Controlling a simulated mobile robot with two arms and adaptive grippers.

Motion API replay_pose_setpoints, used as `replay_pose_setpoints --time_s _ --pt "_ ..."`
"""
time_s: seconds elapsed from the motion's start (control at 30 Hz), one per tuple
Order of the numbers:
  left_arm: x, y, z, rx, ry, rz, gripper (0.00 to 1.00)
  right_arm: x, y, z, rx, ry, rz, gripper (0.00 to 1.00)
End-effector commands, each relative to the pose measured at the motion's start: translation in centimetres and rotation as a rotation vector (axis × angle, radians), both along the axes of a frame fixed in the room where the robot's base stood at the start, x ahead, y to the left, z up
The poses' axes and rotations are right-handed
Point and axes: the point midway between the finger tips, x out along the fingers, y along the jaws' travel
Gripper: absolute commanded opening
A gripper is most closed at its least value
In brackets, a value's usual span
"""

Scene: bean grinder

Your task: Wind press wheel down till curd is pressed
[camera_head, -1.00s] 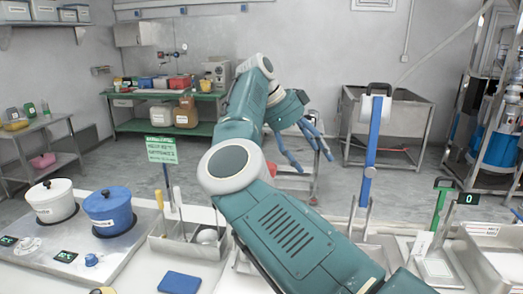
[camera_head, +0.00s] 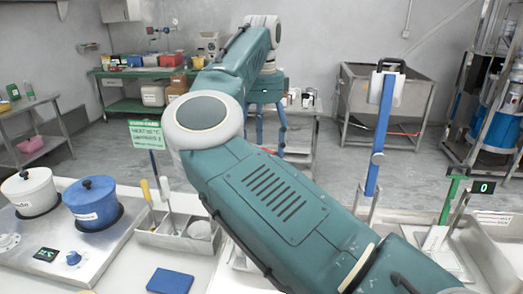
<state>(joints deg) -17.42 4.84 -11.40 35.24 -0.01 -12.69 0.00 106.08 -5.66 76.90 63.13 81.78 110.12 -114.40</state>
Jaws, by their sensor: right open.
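My right arm crosses the view from the lower right. My right gripper (camera_head: 271,138) is open, with its blue fingers pointing down past the far side of the counter, and nothing shows between them. A blue upright post (camera_head: 378,140) with a grey head and black handle on top stands right of my arm, apart from the gripper. I cannot tell whether it is the press. No press wheel or curd can be made out, and my arm hides part of the counter. My left gripper is not in view.
A white pot (camera_head: 29,192) and a blue pot (camera_head: 94,204) stand on a steel hob at the left. A utensil tray (camera_head: 172,238) and a blue pad (camera_head: 170,281) lie left of my arm. A green upright (camera_head: 450,197) stands at the right. A steel sink (camera_head: 420,95) is behind.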

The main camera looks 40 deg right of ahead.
Motion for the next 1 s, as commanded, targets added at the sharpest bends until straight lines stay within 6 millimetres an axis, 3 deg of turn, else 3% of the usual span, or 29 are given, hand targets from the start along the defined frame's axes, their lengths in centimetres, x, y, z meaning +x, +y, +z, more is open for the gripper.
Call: replay_pose_setpoints --time_s 0.2,0.47,0.7,1.0 --pt "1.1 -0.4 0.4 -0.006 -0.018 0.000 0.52 0.0 0.0 -1.6 -0.002 0.001 0.000 0.69" --pt "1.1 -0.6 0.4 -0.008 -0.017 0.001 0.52 0.0 0.0 -1.8 -0.002 0.000 0.000 0.69" --pt "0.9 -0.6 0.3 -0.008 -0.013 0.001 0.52 0.0 0.0 -1.8 -0.001 0.000 0.000 0.25" --pt "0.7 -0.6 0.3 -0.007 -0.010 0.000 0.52 0.0 0.0 -1.8 -0.001 -0.001 -0.023 0.23"
